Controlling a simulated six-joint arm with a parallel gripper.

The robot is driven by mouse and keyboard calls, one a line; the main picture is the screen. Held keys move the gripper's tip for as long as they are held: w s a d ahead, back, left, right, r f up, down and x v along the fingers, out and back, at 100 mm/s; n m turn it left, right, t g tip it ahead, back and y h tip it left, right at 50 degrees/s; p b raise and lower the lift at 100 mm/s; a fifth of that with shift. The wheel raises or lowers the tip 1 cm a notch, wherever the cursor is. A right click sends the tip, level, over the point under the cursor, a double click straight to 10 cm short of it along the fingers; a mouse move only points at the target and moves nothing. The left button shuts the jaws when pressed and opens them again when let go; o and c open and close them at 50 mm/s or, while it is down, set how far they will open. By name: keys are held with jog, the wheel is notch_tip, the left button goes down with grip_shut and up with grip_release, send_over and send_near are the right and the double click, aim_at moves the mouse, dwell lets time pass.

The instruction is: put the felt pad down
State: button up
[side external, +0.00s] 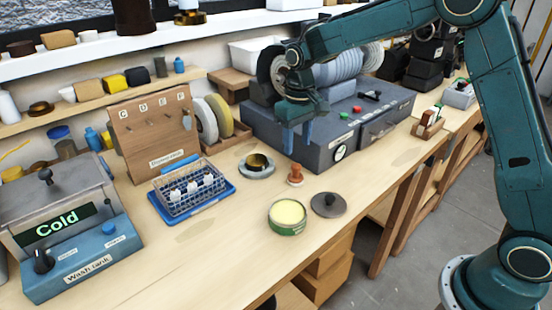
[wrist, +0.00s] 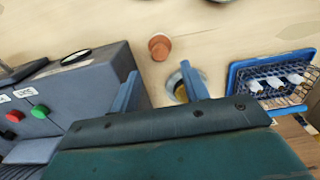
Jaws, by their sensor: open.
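My gripper (side external: 297,143) is open above the bench, at the front left of the grey machine. In the wrist view its two blue fingers (wrist: 160,70) stand wide apart with nothing held between them. I cannot pick out a felt pad for certain in either view. A small brown knobbed piece (side external: 295,175) stands on the bench below the gripper; in the wrist view it (wrist: 160,46) lies just beyond the fingertips. A round metal dish with a brass-coloured ring (side external: 257,171) sits left of it, partly hidden by one finger in the wrist view.
The grey machine (side external: 350,128) stands close beside the gripper. A blue tray (side external: 228,196) holds a wire basket with white pieces. A green tin with pale yellow contents (side external: 287,226) and a grey knobbed lid (side external: 327,205) are near the front edge. Bench around them is clear.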

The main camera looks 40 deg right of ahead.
notch_tip(320, 180, up, 4)
jog(key=shift+r, duration=0.15)
jog(key=shift+r, duration=0.1)
dwell(0.6)
jog(key=s+r+t, duration=0.3)
jog(key=s+r, duration=0.6)
jog(key=s, duration=0.5)
jog(key=s+d+f+t, duration=0.1)
jog(key=s+t, duration=0.1)
jog(key=s, duration=1.4)
jog(key=shift+s+d+f+t, duration=0.25)
jog(key=shift+s+f+t, duration=0.05)
jog(key=shift+s+f, duration=0.05)
